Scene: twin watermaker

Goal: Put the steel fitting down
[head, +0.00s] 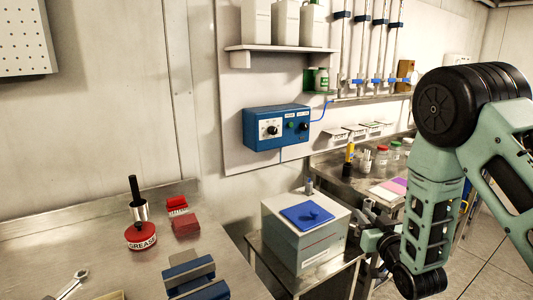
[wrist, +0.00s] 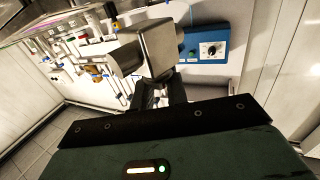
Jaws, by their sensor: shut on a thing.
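The steel fitting (wrist: 156,50) is a blocky grey metal piece with a stub on its left side, seen large in the wrist view. My gripper (wrist: 160,88) is shut on it, with the dark fingers at its lower part. In the head view my gripper (head: 372,222) is at the right, beside the grey box with the blue lid (head: 305,230), above floor level. The fitting is small and hard to make out there.
A steel bench (head: 100,245) at left holds a red grease tin (head: 141,237), a red block (head: 186,227), a blue vise (head: 190,277) and a wrench (head: 72,284). A blue control box (head: 276,127) hangs on the wall.

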